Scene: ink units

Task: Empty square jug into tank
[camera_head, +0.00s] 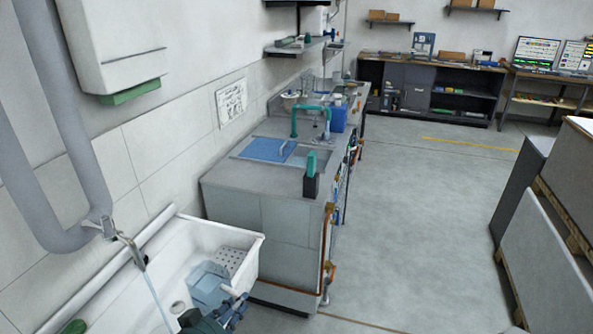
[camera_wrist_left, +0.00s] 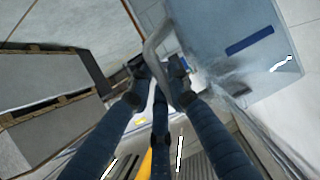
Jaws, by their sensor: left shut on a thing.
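The square jug (camera_head: 208,283) is pale blue and see-through, and is held over or inside the white tank (camera_head: 250,252) at the lower left of the head view. My left gripper (camera_head: 237,302) is shut on the jug's handle. The left wrist view shows my left gripper (camera_wrist_left: 158,78) closed around a grey handle, with the jug (camera_wrist_left: 235,75) and its dark blue stripe at the upper right. I cannot tell how far the jug is tilted or how much is in it. My right gripper is not in view.
A metal tap (camera_head: 131,248) above the tank has a pale stream below it. A grey counter (camera_head: 262,190) with a blue lid (camera_head: 268,148) and a teal-topped black holder (camera_head: 311,178) stands behind the tank. Grey panels (camera_head: 545,255) stand at right. The middle floor (camera_head: 420,220) is clear.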

